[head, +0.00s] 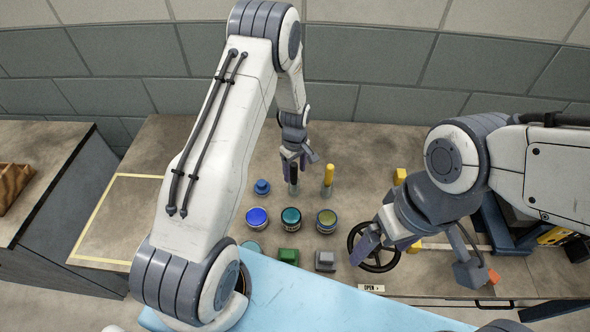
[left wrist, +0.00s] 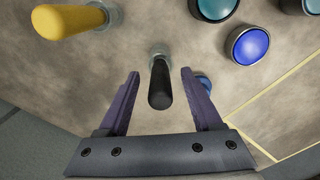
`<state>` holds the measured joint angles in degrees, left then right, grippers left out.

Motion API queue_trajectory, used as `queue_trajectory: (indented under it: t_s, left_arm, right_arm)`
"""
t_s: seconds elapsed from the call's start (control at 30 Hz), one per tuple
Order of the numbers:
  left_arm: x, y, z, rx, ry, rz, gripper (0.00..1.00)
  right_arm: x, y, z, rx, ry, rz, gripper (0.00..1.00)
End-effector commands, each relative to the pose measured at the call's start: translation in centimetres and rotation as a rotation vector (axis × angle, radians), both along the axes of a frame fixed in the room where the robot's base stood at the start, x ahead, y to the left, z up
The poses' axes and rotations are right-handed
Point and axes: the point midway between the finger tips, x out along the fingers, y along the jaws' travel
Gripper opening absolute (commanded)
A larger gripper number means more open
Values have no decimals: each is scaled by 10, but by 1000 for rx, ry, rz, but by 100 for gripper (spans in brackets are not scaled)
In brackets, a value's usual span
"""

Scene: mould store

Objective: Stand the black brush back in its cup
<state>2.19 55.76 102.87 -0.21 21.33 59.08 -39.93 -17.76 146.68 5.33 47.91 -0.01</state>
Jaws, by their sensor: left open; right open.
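The black brush (head: 293,174) stands upright in a small grey cup (head: 293,189) at the back of the bench. In the left wrist view the black brush (left wrist: 160,88) rises from its cup (left wrist: 158,52), its handle end between my left fingers. My left gripper (head: 298,163) is open around the handle, with a gap on both sides in the wrist view (left wrist: 160,100). My right gripper (head: 373,224) is open above the bench, near a black handwheel, away from the brush.
A yellow-handled brush (head: 328,175) stands in a cup just right of the black one. A black handwheel (head: 386,262) is below my right gripper. A yellow-taped area (head: 93,222) at left is clear.

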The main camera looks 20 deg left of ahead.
Motion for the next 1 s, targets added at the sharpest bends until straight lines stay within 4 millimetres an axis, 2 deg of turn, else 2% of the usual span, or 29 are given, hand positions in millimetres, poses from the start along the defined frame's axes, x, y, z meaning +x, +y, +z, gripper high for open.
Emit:
queue_trajectory:
  t_s: [0.17, 0.4, 0.6, 0.73, 1.0]
  left_arm:
    - [1, 0, 18, 1, -5, 0, 66]
    - [1, 0, 66, 0, -6, 0, 66]
    - [1, -1, 95, 0, -4, 0, 66]
    - [0, -1, 103, 0, -1, 0, 66]
    - [0, 0, 104, 0, 0, 0, 66]
  right_arm:
    - [0, 0, -5, 0, 0, 0, 92]
    - [0, 0, -15, 0, 0, 0, 92]
    - [0, 0, -19, 0, 0, 0, 92]
    - [0, 0, -20, 0, 0, 0, 92]
    - [0, 0, -19, 0, 0, 0, 92]
